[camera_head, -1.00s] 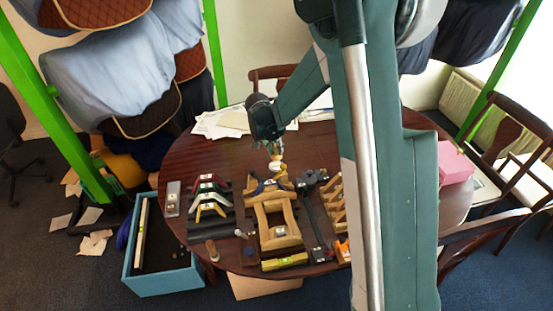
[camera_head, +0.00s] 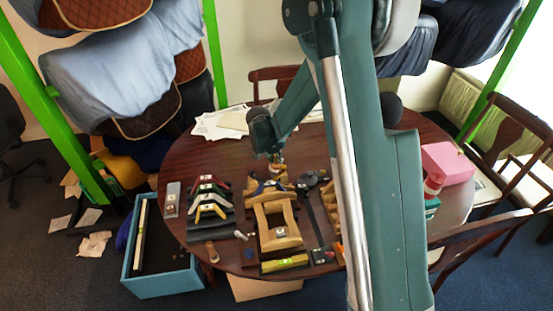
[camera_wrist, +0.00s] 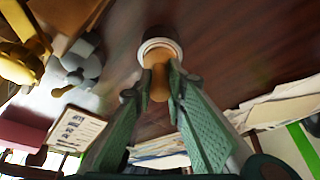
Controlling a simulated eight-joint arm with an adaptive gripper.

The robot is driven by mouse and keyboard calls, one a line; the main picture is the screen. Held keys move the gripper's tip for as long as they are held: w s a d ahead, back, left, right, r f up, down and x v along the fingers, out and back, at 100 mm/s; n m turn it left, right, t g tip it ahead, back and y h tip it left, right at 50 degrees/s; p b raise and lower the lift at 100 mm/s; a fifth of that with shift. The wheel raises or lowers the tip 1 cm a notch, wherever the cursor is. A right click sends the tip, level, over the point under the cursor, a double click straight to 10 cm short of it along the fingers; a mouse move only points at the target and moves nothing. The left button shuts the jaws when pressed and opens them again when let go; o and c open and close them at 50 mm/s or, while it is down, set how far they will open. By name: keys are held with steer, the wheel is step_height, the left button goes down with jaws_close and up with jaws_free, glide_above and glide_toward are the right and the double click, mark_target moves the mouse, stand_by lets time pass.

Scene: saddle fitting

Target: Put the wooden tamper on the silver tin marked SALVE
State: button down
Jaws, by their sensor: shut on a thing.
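My gripper (camera_wrist: 158,92) is shut on the wooden tamper (camera_wrist: 159,82), whose tan handle sits between the two fingers in the wrist view. A round pale rim with a dark part (camera_wrist: 160,42) shows at the handle's far end; I cannot tell whether it is the tamper's base or something beneath it. In the head view my gripper (camera_head: 276,159) is low over the far middle of the table, just behind the wooden frame. The tamper is mostly hidden there. I cannot pick out the silver tin marked SALVE or read any such label.
The dark wooden table (camera_head: 200,170) holds colored angled pieces (camera_head: 208,198), a wooden frame (camera_head: 277,240), a yellow level (camera_head: 284,262) and dark tools close by. Papers (camera_head: 222,123) lie behind. A pink box (camera_head: 447,162) and red can (camera_head: 434,184) stand right.

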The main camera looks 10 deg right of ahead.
steer(key=shift+f, duration=0.15)
steer(key=c, duration=2.3)
jaws_free()
steer(key=shift+p+v, duration=0.7)
steer(key=shift+v, duration=5.5)
